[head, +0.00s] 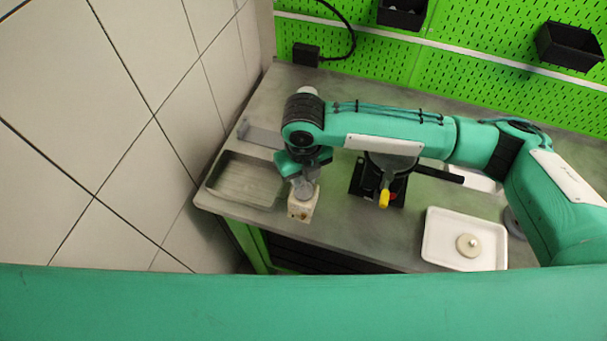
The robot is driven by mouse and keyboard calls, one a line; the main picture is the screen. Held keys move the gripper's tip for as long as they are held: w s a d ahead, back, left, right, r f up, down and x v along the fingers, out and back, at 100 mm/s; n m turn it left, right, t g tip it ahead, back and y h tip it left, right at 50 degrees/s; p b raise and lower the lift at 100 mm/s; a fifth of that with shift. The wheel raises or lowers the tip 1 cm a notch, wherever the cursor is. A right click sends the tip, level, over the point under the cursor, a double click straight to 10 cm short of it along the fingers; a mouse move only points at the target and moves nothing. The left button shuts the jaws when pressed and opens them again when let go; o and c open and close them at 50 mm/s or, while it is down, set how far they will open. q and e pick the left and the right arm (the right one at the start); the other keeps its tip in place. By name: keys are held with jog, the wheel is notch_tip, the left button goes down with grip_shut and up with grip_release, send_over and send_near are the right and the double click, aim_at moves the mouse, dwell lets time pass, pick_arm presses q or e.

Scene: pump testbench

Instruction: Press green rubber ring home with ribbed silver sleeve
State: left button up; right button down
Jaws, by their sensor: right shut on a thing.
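My right gripper (303,184) points down at the left part of the bench, over a small cream block (300,209) near the front edge. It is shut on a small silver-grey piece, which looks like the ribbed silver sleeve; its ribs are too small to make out. The piece is at the top of the block; I cannot tell whether it touches. The green rubber ring cannot be seen; the gripper and the held piece cover the block's top. My left gripper is out of view.
A grey open tray (247,181) lies left of the block. A black fixture with a yellow-tipped handle (384,198) stands to the right. A white tray (437,236) holds a round cream part (467,244). A tiled wall (110,120) bounds the left; green pegboard (470,80) the back.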

jog(key=shift+r+p, duration=2.75)
jog(key=shift+r, duration=0.3)
jog(key=shift+f, duration=0.1)
